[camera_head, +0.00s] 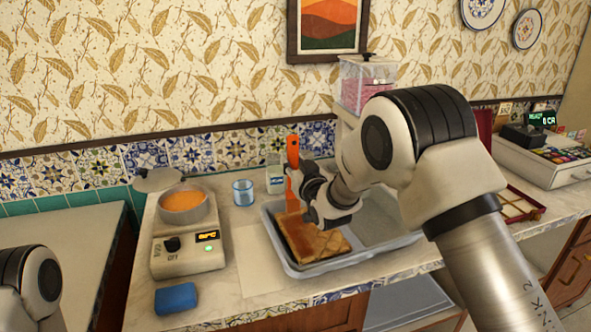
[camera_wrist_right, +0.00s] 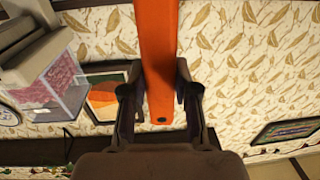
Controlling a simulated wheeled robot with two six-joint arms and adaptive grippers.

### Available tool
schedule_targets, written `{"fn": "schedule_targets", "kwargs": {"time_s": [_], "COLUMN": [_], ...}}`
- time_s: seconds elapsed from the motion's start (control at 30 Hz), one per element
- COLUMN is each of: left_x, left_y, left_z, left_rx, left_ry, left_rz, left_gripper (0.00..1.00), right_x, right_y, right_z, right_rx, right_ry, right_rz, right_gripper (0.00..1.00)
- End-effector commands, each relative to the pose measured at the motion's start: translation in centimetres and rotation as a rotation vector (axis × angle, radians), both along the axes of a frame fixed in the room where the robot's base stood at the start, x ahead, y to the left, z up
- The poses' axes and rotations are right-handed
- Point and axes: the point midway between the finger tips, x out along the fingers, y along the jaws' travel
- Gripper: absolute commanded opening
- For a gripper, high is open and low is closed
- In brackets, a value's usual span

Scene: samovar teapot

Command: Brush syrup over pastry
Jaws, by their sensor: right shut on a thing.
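The pastry (camera_head: 318,241) is a golden-brown scored slab lying in a grey tray (camera_head: 398,243) on the counter. My right gripper (camera_head: 297,190) is shut on an orange brush (camera_head: 293,160), which stands roughly upright above the left part of the pastry. The orange handle (camera_wrist_right: 158,50) also shows between the fingers in the right wrist view. The brush's lower end is partly hidden, so I cannot tell whether it touches the pastry. A pan of orange syrup (camera_head: 184,200) sits on a hot plate (camera_head: 187,243) to the left. Part of my left arm shows at the lower left; its gripper is out of frame.
A blue glass (camera_head: 243,193) and a small clear container (camera_head: 275,178) stand behind the tray's left side. A blue sponge (camera_head: 176,298) lies in front of the hot plate. A pink-filled clear box (camera_head: 366,82) and a cash register (camera_head: 545,158) stand further right.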

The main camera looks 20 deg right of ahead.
Motion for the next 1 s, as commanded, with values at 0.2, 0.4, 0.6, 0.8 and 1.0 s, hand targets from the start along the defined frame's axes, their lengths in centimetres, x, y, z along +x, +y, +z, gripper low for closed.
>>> {"fn": "schedule_targets", "kwargs": {"time_s": [0.2, 0.4, 0.6, 0.8, 1.0], "left_x": [0.0, 0.0, 0.0, 0.0, 0.0], "left_y": [0.0, 0.0, 0.0, 0.0, 0.0], "left_z": [-0.2, -0.6, -0.7, -1.2, -1.3], "left_rx": [0.0, 0.0, 0.0, 0.0, 0.0], "left_ry": [0.0, 0.0, 0.0, 0.0, 0.0], "left_rz": [0.0, 0.0, 0.0, 0.0, 0.0], "left_gripper": [0.53, 0.53, 0.53, 0.53, 0.53], "right_x": [0.1, -2.2, -3.1, -5.2, -6.5], "right_y": [-0.1, -0.3, -0.4, -0.6, -0.8], "right_z": [-0.1, -0.1, -0.1, -0.2, -0.1], "right_rx": [0.0, 0.0, 0.0, 0.0, 0.0], "right_ry": [0.001, 0.002, 0.001, 0.002, 0.001], "right_rz": [0.0, 0.0, 0.0, 0.0, 0.0], "right_gripper": [0.0, 0.0, 0.0, 0.0, 0.0]}}
